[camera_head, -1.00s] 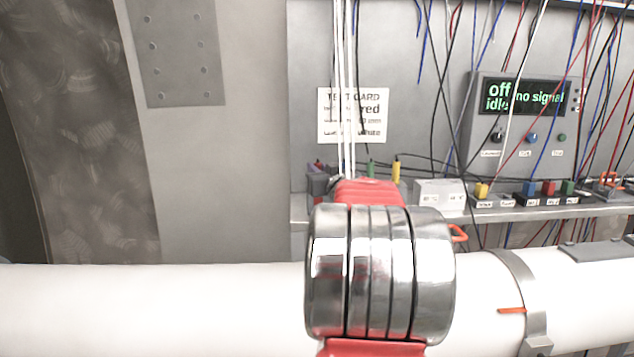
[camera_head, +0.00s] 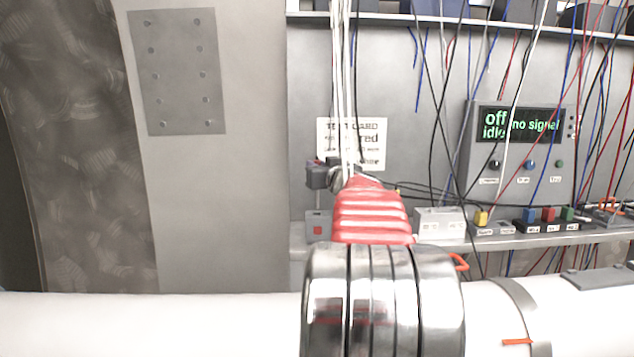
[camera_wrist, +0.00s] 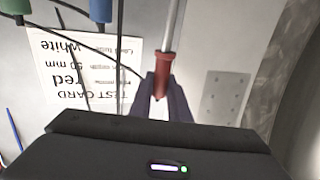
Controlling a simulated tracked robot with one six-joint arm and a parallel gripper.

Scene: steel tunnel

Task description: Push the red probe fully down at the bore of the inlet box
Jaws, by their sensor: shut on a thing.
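The red probe (camera_wrist: 163,72) shows in the wrist view as a red collar on a thin metal shaft. My gripper (camera_wrist: 160,98) is shut on it, with the dark fingers at both sides of the collar. In the head view my gripper (camera_head: 328,174) is a small dark shape in front of the test card, partly hidden by my arm. Below it on the shelf stands a grey box with a red patch (camera_head: 318,226), possibly the inlet box. Its bore is not visible, and I cannot tell how the probe's tip stands to it.
The test card (camera_head: 352,135) hangs on the back wall. A meter (camera_head: 520,140) reads "off", "idle", "no signal". Many loose cables hang at the right. A white box (camera_head: 440,222) and coloured plugs sit on the shelf (camera_head: 500,241). A white pipe (camera_head: 150,325) crosses in front.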

